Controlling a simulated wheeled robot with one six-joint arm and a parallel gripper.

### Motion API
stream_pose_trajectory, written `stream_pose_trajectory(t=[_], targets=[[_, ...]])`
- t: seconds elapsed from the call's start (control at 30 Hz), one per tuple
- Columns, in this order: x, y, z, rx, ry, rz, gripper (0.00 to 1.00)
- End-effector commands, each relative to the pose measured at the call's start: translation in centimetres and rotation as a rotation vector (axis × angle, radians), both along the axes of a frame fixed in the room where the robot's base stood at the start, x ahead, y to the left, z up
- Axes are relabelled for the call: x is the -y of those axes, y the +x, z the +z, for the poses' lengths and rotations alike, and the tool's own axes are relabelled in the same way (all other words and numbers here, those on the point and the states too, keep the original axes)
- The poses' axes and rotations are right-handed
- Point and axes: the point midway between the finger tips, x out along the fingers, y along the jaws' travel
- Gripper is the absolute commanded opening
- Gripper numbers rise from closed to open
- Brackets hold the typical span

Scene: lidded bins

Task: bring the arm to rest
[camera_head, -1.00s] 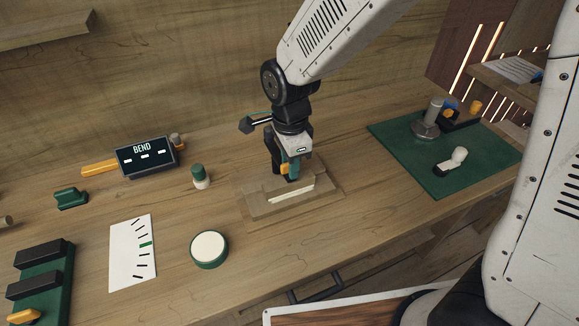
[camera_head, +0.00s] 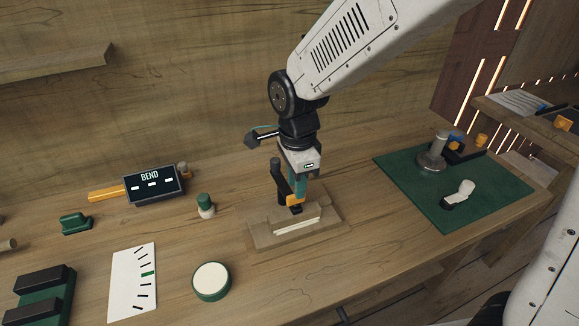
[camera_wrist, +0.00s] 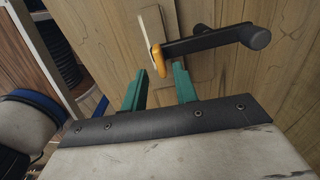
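My gripper (camera_head: 299,198) is above a wooden block (camera_head: 268,238) with a cream strip (camera_head: 298,225) along it, on the bench. In the wrist view its two green fingers (camera_wrist: 160,84) stand apart with nothing between them. A black crank-like handle (camera_head: 276,172) with an orange part (camera_head: 294,200) stands at the block, close beside my fingers. In the wrist view the handle (camera_wrist: 205,42) lies just beyond the fingertips, apparently clear of them. Whether the fingers touch it cannot be told from the head view.
A BEND display (camera_head: 152,184), a green-and-white knob (camera_head: 206,206), a round white-topped disc (camera_head: 211,281) and a marked card (camera_head: 133,284) lie left. A green mat (camera_head: 455,215) with a metal post (camera_head: 433,152) and a white-and-black piece (camera_head: 459,194) lies right.

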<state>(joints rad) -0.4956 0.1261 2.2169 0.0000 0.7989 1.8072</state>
Motion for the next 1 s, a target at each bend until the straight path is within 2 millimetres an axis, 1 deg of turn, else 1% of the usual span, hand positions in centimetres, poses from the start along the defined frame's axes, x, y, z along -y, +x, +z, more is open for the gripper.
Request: stream_pose_trajectory(t=[0.13,0.2,0.27,0.37,0.4,0.5,0.57,0.6,0.67,0.7,0.8,0.9,1.0], targets=[[0.2,0.0,0.2,0.001,0.0,0.006,0.29],[0.8,-0.2,0.9,0.007,0.003,0.032,0.29],[2.0,-0.5,1.9,0.013,0.006,0.078,0.29],[5.0,-1.7,4.5,0.028,0.008,0.207,0.29],[6.4,-2.5,5.7,0.035,0.008,0.273,0.29],[9.9,-4.8,8.3,0.053,0.004,0.448,0.29],[11.9,-6.3,9.5,0.062,-0.001,0.553,0.29],[13.1,-7.5,10.3,0.068,-0.006,0.624,0.29],[14.7,-9.3,11.2,0.077,-0.013,0.729,0.29],[15.8,-10.5,11.8,0.082,-0.02,0.799,0.29],[17.9,-13.6,12.7,0.091,-0.038,0.968,0.29],[19.4,-16.2,13.2,0.096,-0.055,1.11,0.29],[20.3,-18.1,13.3,0.098,-0.068,1.214,0.29]])
